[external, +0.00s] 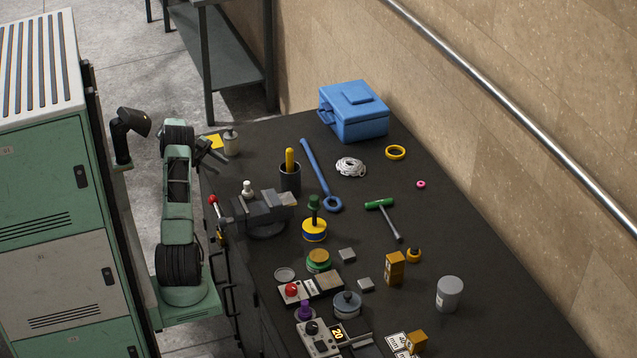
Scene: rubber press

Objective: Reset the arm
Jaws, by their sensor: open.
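My arm, green with black joints, stands folded upright at the left edge of the dark workbench (462,262) in the external view. My gripper (214,148) is at its upper end, over the bench's far left corner. It is open, and I see nothing between its fingers. The fingers are small in this view.
A vise (266,212), a dark cup with a yellow handle (290,178) and a blue wrench (318,172) are nearer. A blue toolbox (360,120) stands at the back. Several small items crowd the front. The wall rises at right.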

